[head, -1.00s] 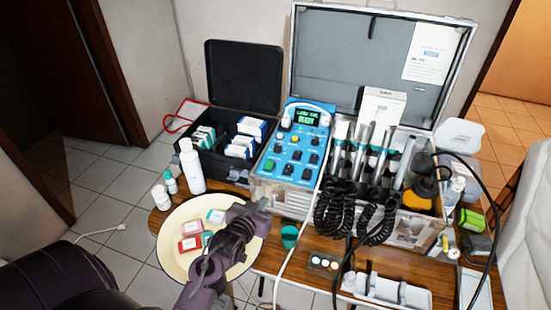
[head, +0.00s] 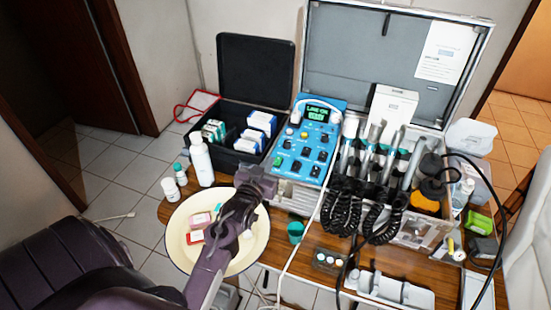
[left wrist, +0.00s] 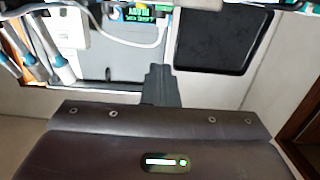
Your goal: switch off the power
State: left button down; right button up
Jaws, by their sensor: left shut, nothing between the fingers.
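The blue control unit (head: 322,142) stands upright between the black case and the metal case. It has a lit green display (head: 318,113), several dark knobs and a green switch (head: 278,162) at its lower left. In the left wrist view, my shut left fingers (left wrist: 159,84) point towards the unit, whose display (left wrist: 145,13) shows at the top edge. The unit's face is washed out there. My right gripper is not in view.
A cream plate (head: 176,240) with small boxes lies below my left arm. A white bottle (head: 201,160) stands left of the unit. A teal cup (head: 295,232), a white cable and coiled black hoses (head: 345,205) are to the right. The black case (head: 257,80) is open behind.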

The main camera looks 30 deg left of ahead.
pick_arm(q)
jog(key=p, duration=0.1)
send_over(276, 167)
jog(key=shift+s+a, duration=0.1)
notch_tip(276, 167, down, 3)
jog(key=shift+r, duration=0.1)
jog(key=shift+f+p, duration=0.35)
jog(key=shift+f, duration=0.45)
